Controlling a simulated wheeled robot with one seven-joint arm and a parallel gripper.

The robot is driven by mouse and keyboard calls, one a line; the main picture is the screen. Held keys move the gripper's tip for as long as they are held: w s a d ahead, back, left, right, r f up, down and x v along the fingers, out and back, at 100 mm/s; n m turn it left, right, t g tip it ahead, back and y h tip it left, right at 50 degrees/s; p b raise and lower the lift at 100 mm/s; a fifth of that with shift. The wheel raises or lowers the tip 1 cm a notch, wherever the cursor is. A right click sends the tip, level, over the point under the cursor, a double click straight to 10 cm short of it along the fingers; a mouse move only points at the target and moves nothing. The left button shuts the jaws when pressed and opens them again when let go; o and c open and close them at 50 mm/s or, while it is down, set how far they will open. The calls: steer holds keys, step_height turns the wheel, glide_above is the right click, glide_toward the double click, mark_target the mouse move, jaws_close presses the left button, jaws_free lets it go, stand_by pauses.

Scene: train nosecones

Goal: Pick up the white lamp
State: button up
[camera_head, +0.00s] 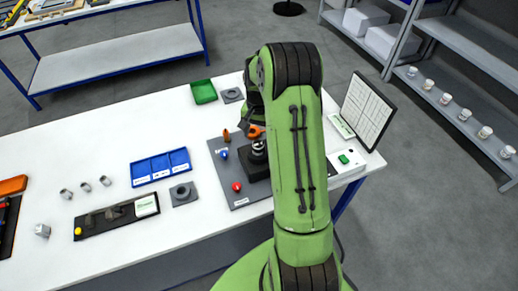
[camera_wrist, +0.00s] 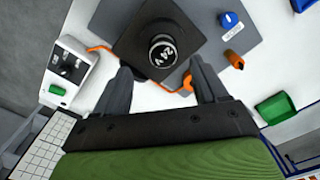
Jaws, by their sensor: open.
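A black square block (camera_wrist: 133,38) with a round "24 V" top piece (camera_wrist: 163,50) lies ahead of my gripper (camera_wrist: 160,72) in the wrist view. My gripper's two dark fingers are apart, with no object visibly clamped between them. The round piece has a pale ring and dark face; I cannot tell if it is the white lamp. In the head view the block (camera_head: 256,168) sits on the grey board (camera_head: 240,190), partly behind my green arm. A blue knob (camera_wrist: 229,20) and an orange-brown piece (camera_wrist: 234,60) are on the board beside the block.
An orange cable-like strip (camera_wrist: 100,48) shows near the fingers. A white box (camera_head: 347,163) and upright panel (camera_head: 367,112) stand right of my arm.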

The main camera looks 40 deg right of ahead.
mark_target(258, 144)
steer(key=f, duration=0.5)
steer(key=f+p, duration=0.1)
steer(key=f, duration=0.1)
steer(key=shift+w+d+f, duration=0.2)
steer(key=shift+w+f, duration=0.1)
steer(key=shift+w, duration=0.05)
steer(key=c, duration=1.2)
steer(key=shift+r, duration=0.15)
